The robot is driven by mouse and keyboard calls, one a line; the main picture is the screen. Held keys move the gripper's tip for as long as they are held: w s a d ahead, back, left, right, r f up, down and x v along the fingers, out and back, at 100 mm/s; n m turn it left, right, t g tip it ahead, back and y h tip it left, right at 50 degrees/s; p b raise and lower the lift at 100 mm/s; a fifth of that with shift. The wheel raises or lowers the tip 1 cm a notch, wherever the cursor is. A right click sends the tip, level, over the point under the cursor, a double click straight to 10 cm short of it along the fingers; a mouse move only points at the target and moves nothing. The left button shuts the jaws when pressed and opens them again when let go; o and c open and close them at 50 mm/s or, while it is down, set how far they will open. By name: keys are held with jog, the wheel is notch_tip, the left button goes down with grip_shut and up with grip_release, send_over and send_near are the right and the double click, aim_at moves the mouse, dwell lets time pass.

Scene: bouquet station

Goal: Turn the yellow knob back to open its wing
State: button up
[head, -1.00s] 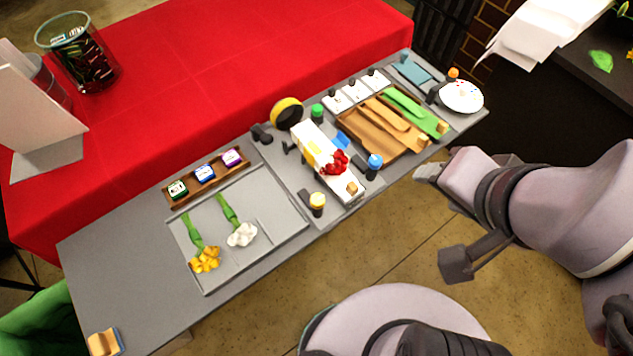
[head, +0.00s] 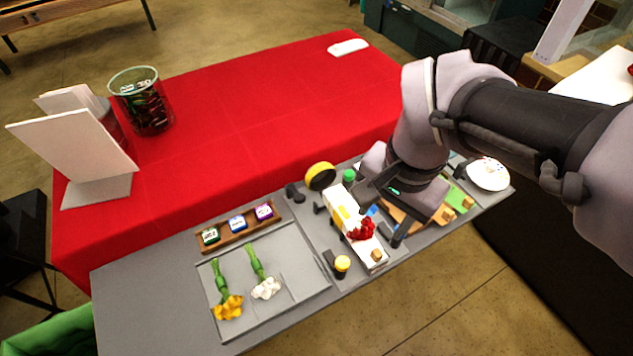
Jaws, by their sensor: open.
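The yellow knob (head: 342,263) stands on a dark base at the front edge of the grey bench, left of the white wrapping board (head: 374,257). A bunch of red flowers (head: 361,229) lies on the board, with a yellow patch behind it. A green knob (head: 349,175) stands behind the board. My gripper (head: 383,212) is over the right side of the board, its two dark fingers spread apart with nothing seen between them. It is right of and behind the yellow knob, apart from it. The gripper hides the blue knob; a bit of blue shows beside it.
A black-and-yellow roll (head: 320,176) stands behind the board. A grey tray (head: 318,284) at left holds a yellow and a white flower. A wooden rack (head: 261,223) holds small labelled blocks. Wooden trays and a white plate (head: 488,176) lie right. The bench's left end is clear.

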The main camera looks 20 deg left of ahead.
jog(key=h, duration=0.1)
send_near(342, 263)
jog(key=shift+g, duration=0.5)
jog(key=f+b, duration=0.2)
jog(key=f, duration=0.1)
jog(key=f+b, duration=0.5)
jog(key=shift+w+f, duration=0.4)
jog(key=shift+c, duration=0.2)
grip_shut()
